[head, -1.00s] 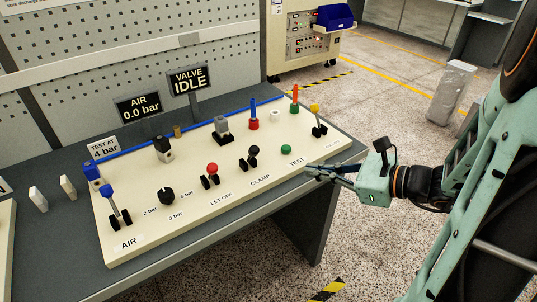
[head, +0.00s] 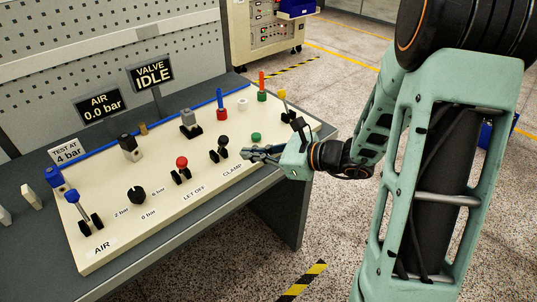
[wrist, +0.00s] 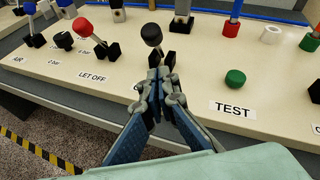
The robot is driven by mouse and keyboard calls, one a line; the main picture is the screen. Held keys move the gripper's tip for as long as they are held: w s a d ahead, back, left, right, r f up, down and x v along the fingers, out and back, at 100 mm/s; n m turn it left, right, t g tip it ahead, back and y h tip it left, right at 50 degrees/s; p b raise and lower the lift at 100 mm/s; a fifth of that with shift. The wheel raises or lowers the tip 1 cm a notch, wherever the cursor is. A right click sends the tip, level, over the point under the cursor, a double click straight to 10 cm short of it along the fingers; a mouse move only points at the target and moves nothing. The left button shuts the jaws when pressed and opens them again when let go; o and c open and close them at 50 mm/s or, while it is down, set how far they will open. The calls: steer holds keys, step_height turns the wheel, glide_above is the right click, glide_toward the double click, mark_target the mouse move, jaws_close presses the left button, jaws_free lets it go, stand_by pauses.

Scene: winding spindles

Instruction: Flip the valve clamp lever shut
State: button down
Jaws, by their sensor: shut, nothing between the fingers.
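The clamp lever (head: 223,143) has a black ball knob and a black bracket at its base. It stands on the cream panel above the CLAMP label (head: 233,169). In the wrist view the lever's knob (wrist: 152,34) is just beyond my fingertips, slightly left of centre, and the lever looks raised from its bracket. My gripper (head: 248,152) is shut and empty, low over the panel's front edge, right of the lever. In the wrist view my closed fingertips (wrist: 160,77) partly cover the CLAMP label and appear just in front of the bracket; contact cannot be told.
The red-knobbed LET OFF lever (head: 181,165) stands left of the clamp lever. The green TEST button (head: 256,137) is to its right, and a grey block (head: 190,121) is behind. The VALVE sign (head: 151,72) reads IDLE; the AIR sign (head: 99,105) reads 0.0 bar.

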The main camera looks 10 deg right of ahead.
steer(key=shift+w+a+r, duration=0.35)
steer(key=shift+a+r, duration=0.1)
steer(key=shift+a, duration=0.3)
steer(key=shift+w+a+r, duration=0.35)
steer(key=shift+a+r, duration=0.05)
steer(key=shift+a, duration=0.3)
steer(key=shift+r+p, duration=0.15)
steer(key=shift+p, duration=0.3)
steer(key=shift+r+p, duration=0.15)
steer(key=shift+p, duration=0.15)
steer(key=shift+w+h+p, duration=0.1)
steer(key=shift+h+p, duration=0.2)
steer(key=shift+w+a+r+g+p, duration=0.15)
steer(key=shift+r+g+p, duration=0.2)
steer(key=shift+p, duration=0.35)
steer(key=w+a+r+m+g+h+p, duration=0.1)
steer(key=w+a+p, duration=0.4)
steer(key=p, duration=0.5)
steer(key=shift+w+r+g+h, duration=0.7)
steer(key=shift+w+g, duration=0.15)
steer(key=shift+w, duration=0.45)
